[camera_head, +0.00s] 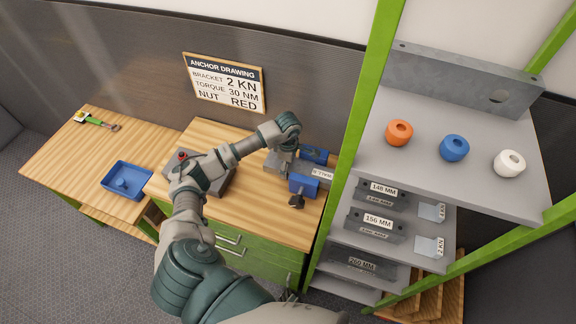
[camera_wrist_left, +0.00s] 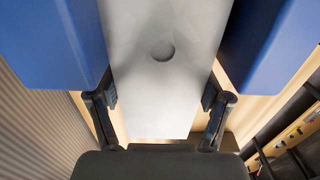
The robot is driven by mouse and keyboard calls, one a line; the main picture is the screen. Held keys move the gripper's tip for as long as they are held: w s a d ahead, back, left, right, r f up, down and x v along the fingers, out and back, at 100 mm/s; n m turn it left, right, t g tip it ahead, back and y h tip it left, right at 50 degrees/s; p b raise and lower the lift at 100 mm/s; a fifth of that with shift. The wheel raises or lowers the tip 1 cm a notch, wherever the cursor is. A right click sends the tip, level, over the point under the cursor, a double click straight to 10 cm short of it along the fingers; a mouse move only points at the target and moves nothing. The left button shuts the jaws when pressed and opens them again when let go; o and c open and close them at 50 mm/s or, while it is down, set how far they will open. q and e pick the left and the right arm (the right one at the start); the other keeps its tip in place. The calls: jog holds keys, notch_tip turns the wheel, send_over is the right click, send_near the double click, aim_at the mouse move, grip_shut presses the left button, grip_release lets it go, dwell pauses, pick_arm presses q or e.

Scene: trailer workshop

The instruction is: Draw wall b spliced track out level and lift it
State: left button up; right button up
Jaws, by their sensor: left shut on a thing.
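The grey metal track (camera_head: 322,174) with a white label lies on the bench between two blue blocks. The far blue block (camera_head: 314,154) and near blue block (camera_head: 303,184) flank it; the label's text is too small to read surely. In the left wrist view the track (camera_wrist_left: 160,95) is a flat grey plate with a round hole, running between blue walls on both sides. My left gripper (camera_wrist_left: 160,100) is shut on its edges, one finger at each side. In the head view my left gripper (camera_head: 281,160) is partly hidden by the wrist. My right gripper is out of view.
A dark grey box with a red button (camera_head: 182,155) stands left on the wooden bench (camera_head: 205,130). A blue tray (camera_head: 125,180) lies farther left. A green post (camera_head: 358,130) and a shelf (camera_head: 430,185) with labelled brackets and coloured rings stand close on the right.

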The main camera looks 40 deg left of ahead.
aim_at(277, 161)
pick_arm(q)
jog(key=shift+a+r, duration=0.15)
jog(key=shift+a, duration=0.25)
jog(key=shift+s+a+b, duration=0.2)
jog(key=shift+a+b, duration=0.1)
jog(key=shift+a, duration=0.15)
jog(key=shift+s+a, duration=0.15)
jog(key=shift+a, duration=0.4)
jog(key=shift+s+a, duration=0.15)
jog(key=shift+a, duration=0.55)
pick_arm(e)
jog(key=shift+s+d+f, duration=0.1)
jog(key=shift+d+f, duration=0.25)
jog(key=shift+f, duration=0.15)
pick_arm(q)
jog(key=shift+r, duration=0.15)
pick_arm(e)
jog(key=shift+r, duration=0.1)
